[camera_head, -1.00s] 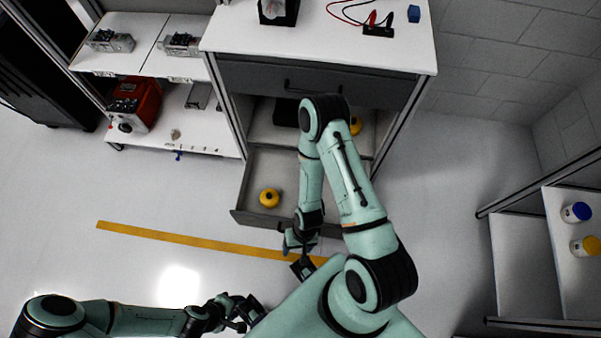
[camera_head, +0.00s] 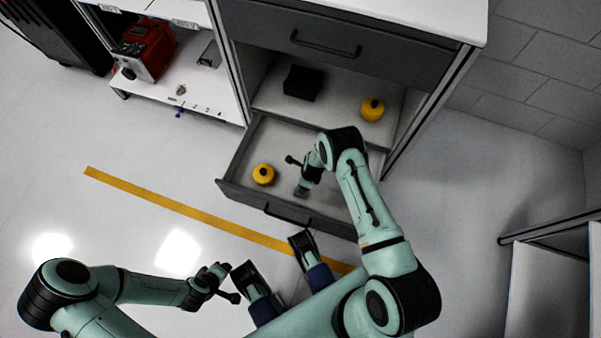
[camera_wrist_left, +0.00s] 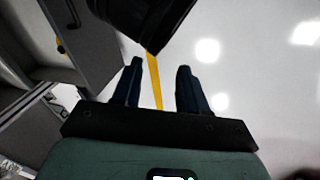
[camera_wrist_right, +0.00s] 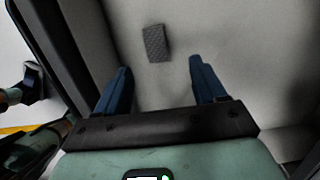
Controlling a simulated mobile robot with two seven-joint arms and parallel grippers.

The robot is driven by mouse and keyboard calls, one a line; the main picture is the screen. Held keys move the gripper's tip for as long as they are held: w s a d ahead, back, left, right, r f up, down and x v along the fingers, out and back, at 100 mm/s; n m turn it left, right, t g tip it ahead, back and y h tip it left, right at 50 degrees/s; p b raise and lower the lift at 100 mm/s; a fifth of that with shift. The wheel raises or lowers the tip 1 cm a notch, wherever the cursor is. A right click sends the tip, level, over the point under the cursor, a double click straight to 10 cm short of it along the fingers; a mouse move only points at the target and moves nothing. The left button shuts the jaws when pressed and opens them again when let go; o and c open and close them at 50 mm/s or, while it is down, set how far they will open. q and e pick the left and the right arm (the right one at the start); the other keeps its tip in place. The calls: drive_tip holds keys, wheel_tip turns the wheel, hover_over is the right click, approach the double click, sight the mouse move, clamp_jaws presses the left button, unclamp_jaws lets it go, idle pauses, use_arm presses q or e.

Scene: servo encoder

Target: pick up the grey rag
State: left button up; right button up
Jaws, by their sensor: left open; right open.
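In the right wrist view, a small grey textured rag (camera_wrist_right: 155,43) lies flat on the pale drawer floor. My right gripper (camera_wrist_right: 161,70) is open and empty, with the rag just beyond and between its blue fingertips, apart from them. In the head view my right gripper (camera_head: 301,191) points down into the open lower drawer (camera_head: 237,192); the rag cannot be made out there. My left gripper (camera_wrist_left: 158,62) is open and empty over the floor, outside the drawer; the yellow floor stripe shows between its fingers.
A yellow round object (camera_head: 263,175) sits in the drawer's left part. Another yellow object (camera_head: 372,109) and a black box (camera_head: 301,83) stand on the shelf behind. The drawer walls surround my right gripper. A red device (camera_head: 144,50) stands on the left shelf. The floor at left is clear.

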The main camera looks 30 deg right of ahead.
drive_tip(key=f, duration=0.1)
drive_tip(key=f+b, duration=0.1)
drive_tip(key=f, duration=0.3)
drive_tip(key=shift+w+a, duration=0.2)
drive_tip(key=shift+a, duration=0.05)
drive_tip(key=shift+f+b, duration=0.35)
drive_tip(key=shift+f, duration=0.05)
drive_tip(key=f, duration=0.1)
drive_tip(key=f+b, duration=0.1)
drive_tip(key=f, duration=0.2)
drive_tip(key=shift+s+a+f+b, duration=0.2)
drive_tip(key=shift+a+f+b, duration=0.05)
drive_tip(key=shift+a+b, duration=0.1)
drive_tip(key=shift+f, duration=0.3)
use_arm(q)
wheel_tip(320, 180, down, 6)
drive_tip(key=s+a, duration=0.1)
drive_tip(key=a, duration=0.1)
drive_tip(key=shift+s+g+y, duration=0.3)
drive_tip(key=shift+s+g, duration=0.1)
drive_tip(key=shift+r, duration=0.1)
use_arm(e)
drive_tip(key=shift+r, duration=0.1)
drive_tip(key=c, duration=1.1)
